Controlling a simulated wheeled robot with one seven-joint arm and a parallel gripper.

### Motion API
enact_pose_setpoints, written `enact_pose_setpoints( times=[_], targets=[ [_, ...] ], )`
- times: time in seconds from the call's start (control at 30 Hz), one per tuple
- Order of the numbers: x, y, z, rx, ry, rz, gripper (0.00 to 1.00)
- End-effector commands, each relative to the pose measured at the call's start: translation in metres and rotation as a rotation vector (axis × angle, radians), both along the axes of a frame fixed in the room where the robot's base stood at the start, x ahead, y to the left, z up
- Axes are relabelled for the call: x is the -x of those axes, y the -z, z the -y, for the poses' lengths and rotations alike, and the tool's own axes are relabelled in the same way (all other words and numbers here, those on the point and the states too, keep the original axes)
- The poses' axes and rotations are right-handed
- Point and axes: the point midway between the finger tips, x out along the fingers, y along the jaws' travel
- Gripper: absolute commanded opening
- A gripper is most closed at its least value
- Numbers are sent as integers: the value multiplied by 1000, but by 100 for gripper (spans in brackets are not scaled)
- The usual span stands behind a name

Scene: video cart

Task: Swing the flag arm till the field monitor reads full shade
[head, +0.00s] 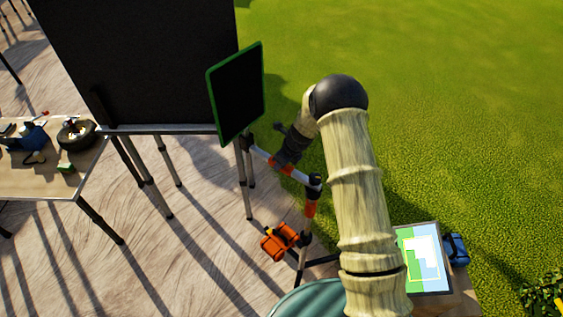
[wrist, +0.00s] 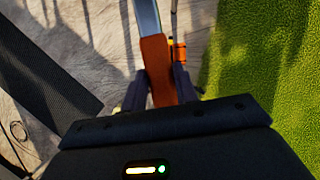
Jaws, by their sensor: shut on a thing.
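The flag (head: 237,93), a dark panel with a green rim, hangs upright in front of a large black panel. The flag arm (head: 262,153), a pale rod with orange bands, runs from near the flag's lower edge to a dark joint on a stand. My gripper (head: 290,150) is on this rod. In the wrist view, my gripper (wrist: 160,90) is shut on an orange band (wrist: 156,68) of the flag arm. The field monitor (head: 422,260) shows green at the left and a yellow-outlined area with white and pale blue patches; no reading is legible.
The large black panel (head: 150,60) stands on thin legs at the back left. A table (head: 40,180) with small items is at the left. An orange bag (head: 279,241) hangs low by the stand. A blue object (head: 456,250) sits beside the monitor. Open grass lies at the right.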

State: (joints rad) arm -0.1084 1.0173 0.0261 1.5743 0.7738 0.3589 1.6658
Motion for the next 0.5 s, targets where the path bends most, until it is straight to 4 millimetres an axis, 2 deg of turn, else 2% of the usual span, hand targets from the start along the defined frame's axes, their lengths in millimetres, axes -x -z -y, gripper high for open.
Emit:
enact_pose_setpoints(
  times=[0.03,0.07,0.17,0.5],
  targets=[
    [-1,0,1,1,1,1,11],
    [-1,0,1,1,1,1,33],
    [-1,0,1,1,1,1,51],
    [0,-2,1,1,-1,1,51]
  ],
)
